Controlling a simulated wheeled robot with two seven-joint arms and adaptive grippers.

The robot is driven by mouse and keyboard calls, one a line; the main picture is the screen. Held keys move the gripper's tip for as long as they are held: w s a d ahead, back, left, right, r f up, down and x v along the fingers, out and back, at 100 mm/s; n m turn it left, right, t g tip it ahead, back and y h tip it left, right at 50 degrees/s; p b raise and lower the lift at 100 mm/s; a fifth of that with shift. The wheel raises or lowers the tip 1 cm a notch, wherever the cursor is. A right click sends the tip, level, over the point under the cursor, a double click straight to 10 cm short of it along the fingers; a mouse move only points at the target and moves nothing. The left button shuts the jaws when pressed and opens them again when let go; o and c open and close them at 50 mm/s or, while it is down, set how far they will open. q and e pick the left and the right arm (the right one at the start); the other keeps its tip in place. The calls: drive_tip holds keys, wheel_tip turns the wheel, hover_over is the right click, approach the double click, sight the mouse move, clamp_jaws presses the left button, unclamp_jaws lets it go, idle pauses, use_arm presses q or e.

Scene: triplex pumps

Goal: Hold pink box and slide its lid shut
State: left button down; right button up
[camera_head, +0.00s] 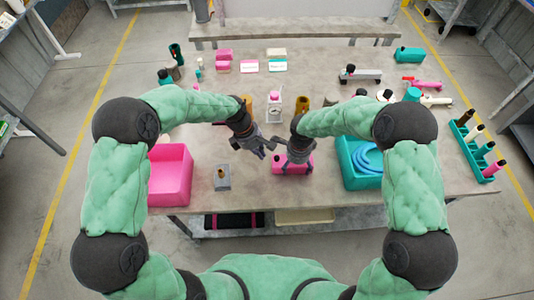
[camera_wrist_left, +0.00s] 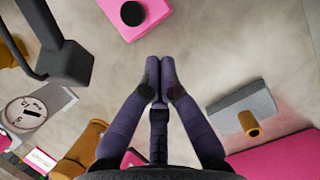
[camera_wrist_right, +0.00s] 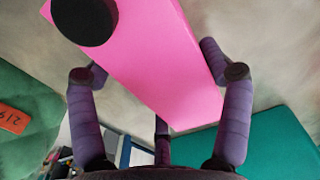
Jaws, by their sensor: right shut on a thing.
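The pink box (camera_head: 294,168) lies on the table near its front edge. It has a flat pink top with a round black knob (camera_wrist_right: 84,20) near one end; I cannot tell how far the lid is open. My right gripper (camera_head: 296,157) is over the box, its fingers on either side, shut on it in the right wrist view (camera_wrist_right: 160,78). My left gripper (camera_head: 266,150) is just left of the box, above the table. Its fingertips meet with nothing between them in the left wrist view (camera_wrist_left: 159,66), apart from the box (camera_wrist_left: 118,22).
A grey block with an orange peg (camera_head: 222,182) and a large pink bin (camera_head: 183,174) are to the left. A teal bin with a blue coil (camera_head: 352,178) is close on the right. Several bottles and small boxes stand farther back. Bare table lies between the grey block and pink box.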

use_arm(q)
drive_tip(key=a+v, duration=0.1)
drive_tip(key=v, duration=0.9)
use_arm(e)
drive_tip(key=o, duration=1.2)
